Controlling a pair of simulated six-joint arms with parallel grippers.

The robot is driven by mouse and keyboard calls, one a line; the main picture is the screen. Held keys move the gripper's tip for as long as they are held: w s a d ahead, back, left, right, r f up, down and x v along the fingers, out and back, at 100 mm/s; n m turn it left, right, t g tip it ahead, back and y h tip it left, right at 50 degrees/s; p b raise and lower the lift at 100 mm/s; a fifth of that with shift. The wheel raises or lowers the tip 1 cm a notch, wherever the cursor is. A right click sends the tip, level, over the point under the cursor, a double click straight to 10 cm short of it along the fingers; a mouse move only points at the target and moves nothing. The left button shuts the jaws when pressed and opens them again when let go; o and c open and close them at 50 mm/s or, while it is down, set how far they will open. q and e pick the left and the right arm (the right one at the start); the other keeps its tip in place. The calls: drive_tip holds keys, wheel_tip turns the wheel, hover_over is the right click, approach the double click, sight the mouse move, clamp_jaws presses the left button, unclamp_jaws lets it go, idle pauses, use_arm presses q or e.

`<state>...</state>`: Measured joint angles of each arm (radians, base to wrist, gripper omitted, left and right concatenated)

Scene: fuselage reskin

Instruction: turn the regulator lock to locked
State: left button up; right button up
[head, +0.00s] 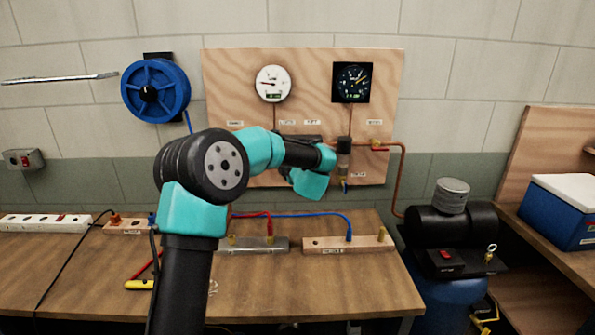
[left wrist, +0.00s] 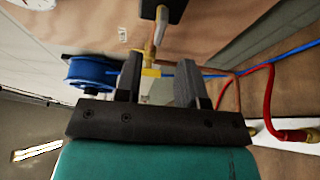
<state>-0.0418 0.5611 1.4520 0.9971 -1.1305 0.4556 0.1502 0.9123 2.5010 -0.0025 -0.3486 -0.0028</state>
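The regulator (head: 343,147) is a dark cylinder mounted on the wooden wall panel, with a copper pipe leading right and small brass and blue parts beneath it. Its lock and lock position cannot be made out. My left arm reaches up in front of the panel; its teal hand is just left of and below the regulator, hiding its own fingers. In the left wrist view my left gripper (left wrist: 160,88) is open, its two fingers apart. A brass fitting (left wrist: 151,71) appears between them; contact cannot be judged. My right gripper is not in view.
Two gauges, one white (head: 273,84) and one black (head: 352,82), sit above on the panel. A red-handled brass valve (head: 378,147) is right of the regulator. A blue reel (head: 155,91) hangs left. The bench (head: 355,290) holds manifold blocks with red and blue hoses; its front right is clear.

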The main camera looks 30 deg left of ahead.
use_arm(q)
drive_tip(key=v, duration=0.9)
